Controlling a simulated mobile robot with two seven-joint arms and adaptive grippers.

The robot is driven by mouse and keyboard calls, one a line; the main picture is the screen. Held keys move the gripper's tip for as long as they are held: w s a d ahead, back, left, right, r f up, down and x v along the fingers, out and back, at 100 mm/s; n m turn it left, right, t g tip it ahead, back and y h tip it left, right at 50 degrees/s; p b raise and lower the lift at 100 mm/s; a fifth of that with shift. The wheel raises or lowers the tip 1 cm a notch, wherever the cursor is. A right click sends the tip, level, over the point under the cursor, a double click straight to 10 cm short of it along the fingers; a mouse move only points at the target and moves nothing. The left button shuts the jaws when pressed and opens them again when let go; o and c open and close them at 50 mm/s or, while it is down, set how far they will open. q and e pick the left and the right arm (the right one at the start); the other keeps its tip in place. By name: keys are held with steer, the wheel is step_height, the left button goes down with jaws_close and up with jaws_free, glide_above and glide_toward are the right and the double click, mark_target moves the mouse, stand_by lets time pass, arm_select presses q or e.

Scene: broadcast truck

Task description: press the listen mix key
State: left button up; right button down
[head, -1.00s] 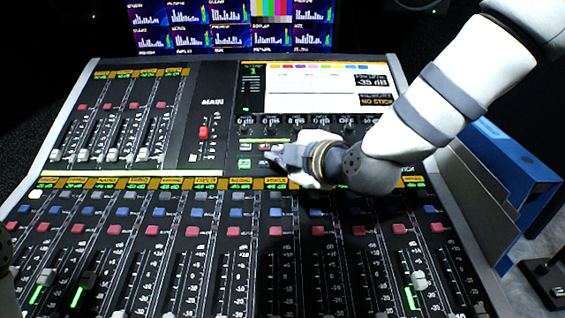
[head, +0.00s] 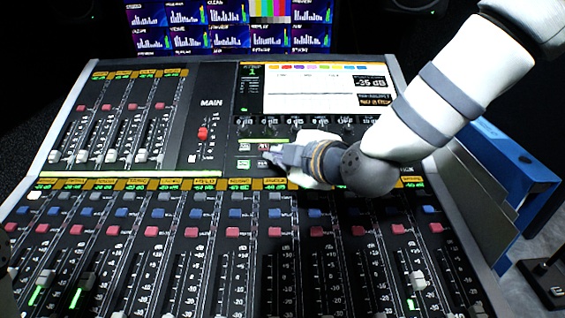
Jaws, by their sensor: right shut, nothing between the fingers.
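The mixing console (head: 212,170) fills the middle of the head view. A small block of keys sits on it below the screen, left of my right gripper. An upper-left key (head: 244,148) and a lower-left key (head: 244,162) show green-white faces, and an upper-right key (head: 263,148) looks reddish. Their labels are too small to read, so I cannot tell which is the listen mix key. My right gripper (head: 268,157) is shut and empty, its tip at the right side of this block and covering part of it. I cannot tell whether it touches a key. My left gripper is out of view.
The console screen (head: 315,92) is behind my right gripper. Blue binders (head: 515,175) stand beyond the console's right edge. Monitors (head: 230,28) are at the back.

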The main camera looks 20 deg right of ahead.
steer(key=shift+f, duration=0.15)
steer(key=shift+w+f, duration=0.15)
steer(key=shift+f, duration=0.1)
